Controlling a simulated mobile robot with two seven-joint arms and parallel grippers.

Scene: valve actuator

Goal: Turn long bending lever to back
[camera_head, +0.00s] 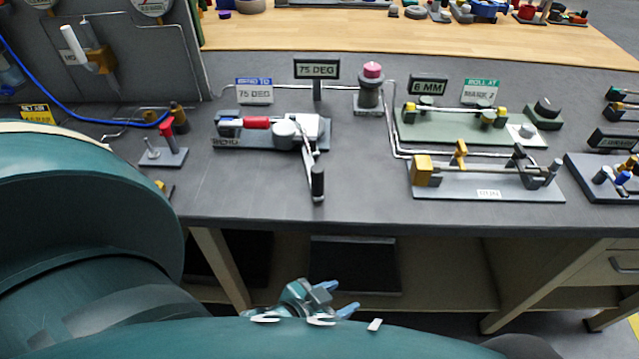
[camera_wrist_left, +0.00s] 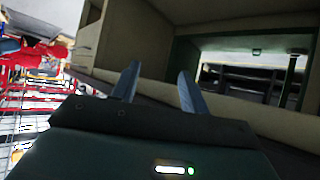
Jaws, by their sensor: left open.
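The long bending lever (camera_head: 309,165) is a thin metal bar on the bending unit (camera_head: 272,130) at the middle left of the bench. It points toward the front edge and ends in a black upright grip (camera_head: 318,183). The bender also has a red-handled rod and a grey round die. My left gripper (camera_head: 341,299) is below and in front of the bench edge, well apart from the lever. Its two blue fingers are spread and empty, and they also show in the left wrist view (camera_wrist_left: 158,85). My right gripper is not in view.
A sign reading 75 DEG (camera_head: 317,69) stands behind the bender. A rolling unit (camera_head: 470,125) and a plate with brass blocks (camera_head: 487,180) stand farther right. A small red-handled lever (camera_head: 167,140) is at left. Open shelves lie below the bench.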

